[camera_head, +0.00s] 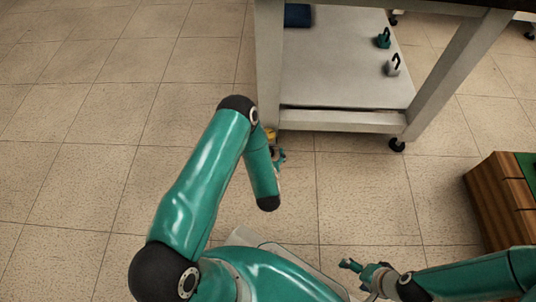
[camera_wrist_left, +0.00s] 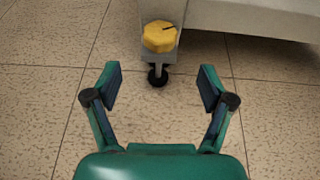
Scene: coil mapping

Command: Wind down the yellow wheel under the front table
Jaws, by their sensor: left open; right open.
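The yellow wheel (camera_wrist_left: 160,36) is a knob with scalloped edges and a dark mark on its top, on the table leg above a black caster (camera_wrist_left: 157,75). In the head view a bit of the yellow wheel (camera_head: 271,134) shows at the foot of the table's near left leg, partly behind my left arm. My left gripper (camera_wrist_left: 160,84) is open and empty, short of the wheel, with the wheel ahead between its fingers. In the head view the left gripper (camera_head: 279,157) is mostly hidden by its arm. My right gripper (camera_head: 352,270) is open and empty over the floor.
The front table (camera_head: 358,119) has a lower shelf holding a teal padlock-like piece (camera_head: 383,41), a grey one (camera_head: 393,67) and a dark blue object (camera_head: 298,15). A wooden box (camera_head: 503,198) stands at the right. The tiled floor at left is clear.

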